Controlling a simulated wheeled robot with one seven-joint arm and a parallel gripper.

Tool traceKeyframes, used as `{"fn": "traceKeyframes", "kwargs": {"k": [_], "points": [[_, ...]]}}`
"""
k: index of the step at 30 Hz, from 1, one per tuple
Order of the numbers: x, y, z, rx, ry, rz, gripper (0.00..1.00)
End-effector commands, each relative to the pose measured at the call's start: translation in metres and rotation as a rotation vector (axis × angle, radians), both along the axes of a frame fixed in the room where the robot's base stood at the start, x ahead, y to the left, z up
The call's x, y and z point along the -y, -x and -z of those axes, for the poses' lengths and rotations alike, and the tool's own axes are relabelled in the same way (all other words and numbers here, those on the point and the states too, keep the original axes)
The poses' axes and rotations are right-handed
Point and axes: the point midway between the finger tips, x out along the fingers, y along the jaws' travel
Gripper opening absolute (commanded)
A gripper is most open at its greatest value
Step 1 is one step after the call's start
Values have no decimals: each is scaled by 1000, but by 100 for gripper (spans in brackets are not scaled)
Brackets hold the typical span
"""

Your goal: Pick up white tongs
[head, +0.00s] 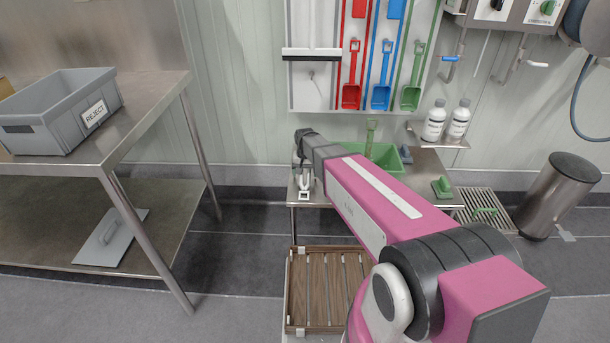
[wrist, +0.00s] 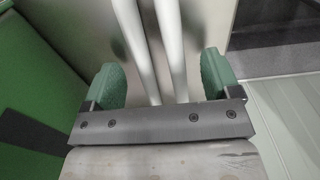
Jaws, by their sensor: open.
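The white tongs (head: 305,187) lie on the left part of a small steel table in the head view. In the wrist view the two long white arms of the tongs (wrist: 170,45) run between my green fingertips, over the steel surface. My gripper (wrist: 162,78) is open, with one finger on each side of the tongs and a gap on both sides. I cannot tell how high the fingertips are above the table. In the head view my arm's end is over the tongs and hides part of that area; the fingers are not clear there.
A green tub (head: 385,156) stands on the small table, close on the left in the wrist view (wrist: 42,75). A green brush (head: 442,187) lies at its right end. A steel bench (head: 150,90) holds a grey reject crate (head: 60,108).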

Motion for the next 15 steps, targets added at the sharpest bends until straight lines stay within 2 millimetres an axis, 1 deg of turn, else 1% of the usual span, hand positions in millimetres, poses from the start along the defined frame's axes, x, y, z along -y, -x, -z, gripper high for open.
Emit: {"fn": "traceKeyframes", "kwargs": {"k": [1,3,8,9,11,12,14,15], "points": [[0,0,6,-1,0,0,83],[0,0,8,-1,0,0,83],[0,0,8,0,0,0,83],[0,0,8,0,0,0,79],[0,0,8,0,0,0,60],[0,0,8,0,0,0,47],[0,0,8,0,0,0,28],[0,0,8,0,0,0,28]]}}
